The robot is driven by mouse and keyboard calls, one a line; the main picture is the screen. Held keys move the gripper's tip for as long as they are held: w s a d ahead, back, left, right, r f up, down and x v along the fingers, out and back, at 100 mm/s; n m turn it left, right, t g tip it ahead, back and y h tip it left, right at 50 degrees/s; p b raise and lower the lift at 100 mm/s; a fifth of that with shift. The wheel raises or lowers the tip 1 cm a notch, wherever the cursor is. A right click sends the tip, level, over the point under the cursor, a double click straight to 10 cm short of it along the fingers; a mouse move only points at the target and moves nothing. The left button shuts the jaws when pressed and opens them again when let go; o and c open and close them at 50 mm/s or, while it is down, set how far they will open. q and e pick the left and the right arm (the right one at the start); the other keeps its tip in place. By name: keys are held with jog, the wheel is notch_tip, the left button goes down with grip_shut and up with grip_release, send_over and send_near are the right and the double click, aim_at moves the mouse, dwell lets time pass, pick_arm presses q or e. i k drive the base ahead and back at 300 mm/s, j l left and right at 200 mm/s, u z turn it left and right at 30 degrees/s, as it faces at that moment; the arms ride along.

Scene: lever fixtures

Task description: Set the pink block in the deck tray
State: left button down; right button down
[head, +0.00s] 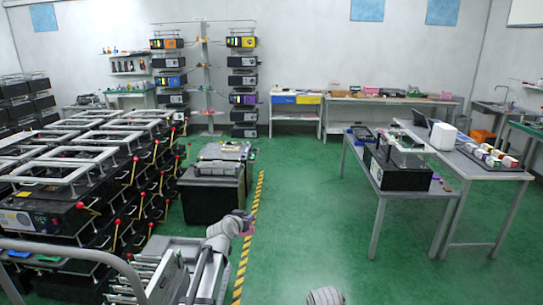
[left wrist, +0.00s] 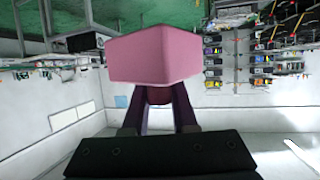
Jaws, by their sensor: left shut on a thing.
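The pink block (left wrist: 155,58) fills the upper middle of the left wrist view. My left gripper (left wrist: 158,97) is shut on it, with its two dark fingers at the block's near end. In the head view the left gripper (head: 247,226) is small, past the end of my grey left arm, above the green floor by the yellow and black line. No tray can be surely told as the deck tray; a grey railed surface (head: 170,268) lies at the bottom left of the head view. My right gripper is out of view.
A black unit with a grey top (head: 212,170) stands just beyond the left gripper. Stacked black units with red-knobbed levers (head: 85,195) fill the left. A table with a black box (head: 398,172) stands at right. The green floor (head: 310,215) between is clear.

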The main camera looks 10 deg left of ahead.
aim_at(188, 253)
jog(key=i+u, duration=0.3)
jog(key=i, duration=0.2)
jog(key=i+l+u, duration=0.15)
jog(key=i, duration=0.4)
jog(key=i+l+u, duration=0.15)
jog(key=i, duration=0.4)
jog(key=i+l+u, duration=0.2)
jog(key=i, duration=0.35)
jog(key=i+l+u, duration=0.15)
jog(key=i+l, duration=0.25)
jog(key=i, duration=0.1)
